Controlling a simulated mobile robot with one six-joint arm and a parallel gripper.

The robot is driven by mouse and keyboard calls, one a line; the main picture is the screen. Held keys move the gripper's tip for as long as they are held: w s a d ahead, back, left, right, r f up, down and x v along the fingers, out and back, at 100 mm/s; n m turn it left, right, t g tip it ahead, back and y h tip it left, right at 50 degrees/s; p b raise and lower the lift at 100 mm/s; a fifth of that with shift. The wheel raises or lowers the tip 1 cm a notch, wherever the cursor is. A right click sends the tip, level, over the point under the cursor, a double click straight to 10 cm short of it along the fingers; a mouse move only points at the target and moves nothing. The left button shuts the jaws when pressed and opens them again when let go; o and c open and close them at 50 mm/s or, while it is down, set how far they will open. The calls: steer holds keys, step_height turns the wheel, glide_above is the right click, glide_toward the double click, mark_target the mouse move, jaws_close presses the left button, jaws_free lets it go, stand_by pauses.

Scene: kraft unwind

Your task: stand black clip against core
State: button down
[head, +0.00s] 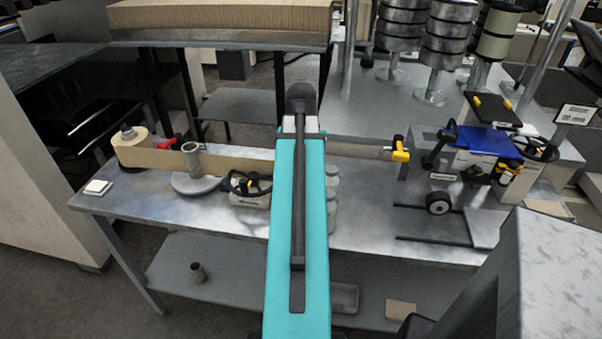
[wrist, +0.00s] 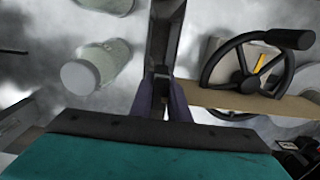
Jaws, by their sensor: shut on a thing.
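In the wrist view my gripper (wrist: 162,102) is shut on a small dark thing, which I take for the black clip (wrist: 161,80). Its outline blends with the dark fingers. In the head view my teal arm hides the gripper and the clip. Another core (head: 198,272) stands on the lower shelf. I cannot tell which core is meant. Neither core shows clearly in the wrist view.
A kraft roll (head: 130,148) feeds a paper strip (head: 232,159) across the table. A red clip (head: 170,143) and a yellow clip (head: 400,150) sit on the strip. A black handwheel (wrist: 250,73) is right of my gripper; pale jars (wrist: 95,66) are left.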

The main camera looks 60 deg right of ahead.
stand_by(0.3)
